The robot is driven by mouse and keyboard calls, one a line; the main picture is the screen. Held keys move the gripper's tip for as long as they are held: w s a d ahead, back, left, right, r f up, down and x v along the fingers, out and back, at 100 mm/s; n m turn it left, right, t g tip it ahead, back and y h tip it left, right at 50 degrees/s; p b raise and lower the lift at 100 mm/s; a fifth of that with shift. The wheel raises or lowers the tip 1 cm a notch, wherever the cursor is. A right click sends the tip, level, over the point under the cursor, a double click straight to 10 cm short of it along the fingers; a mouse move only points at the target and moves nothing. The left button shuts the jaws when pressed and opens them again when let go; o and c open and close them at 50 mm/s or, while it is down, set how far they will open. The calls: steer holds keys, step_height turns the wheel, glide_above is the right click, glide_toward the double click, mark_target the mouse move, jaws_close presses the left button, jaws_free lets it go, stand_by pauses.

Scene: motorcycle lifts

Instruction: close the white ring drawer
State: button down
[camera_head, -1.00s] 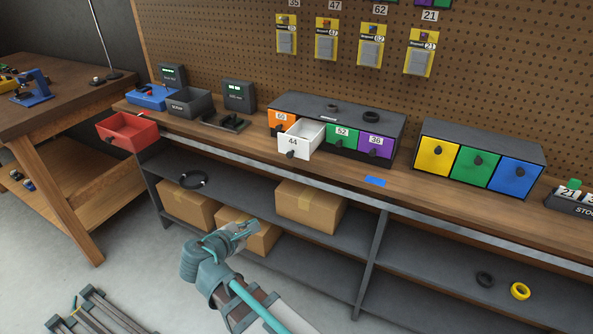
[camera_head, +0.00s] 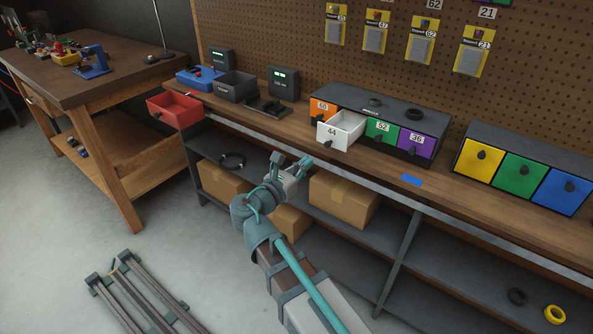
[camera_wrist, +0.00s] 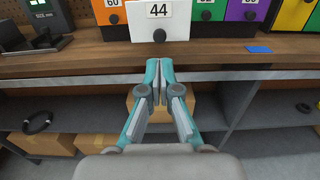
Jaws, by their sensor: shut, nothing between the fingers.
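The white drawer (camera_head: 341,129), labelled 44, is pulled out of the grey drawer cabinet (camera_head: 385,106) on the bench. It sits between the orange drawer (camera_head: 322,111) and the green drawer (camera_head: 381,130). Its front and dark knob face me in the wrist view (camera_wrist: 159,22). My gripper (camera_head: 303,163) is in front of the bench, below and to the left of the white drawer, apart from it. In the wrist view the fingertips (camera_wrist: 159,68) are together with nothing between them, pointing toward the bench edge below the drawer.
The purple drawer (camera_head: 416,145) is flush in the cabinet. An open red bin (camera_head: 176,110) juts past the bench edge at left. The bench edge and its grey rail (camera_head: 400,190) lie ahead of my gripper. Cardboard boxes (camera_head: 343,200) stand on the shelf below.

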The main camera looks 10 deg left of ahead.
mark_target(326, 145)
steer(key=x, duration=0.8)
steer(key=shift+w+f, duration=0.1)
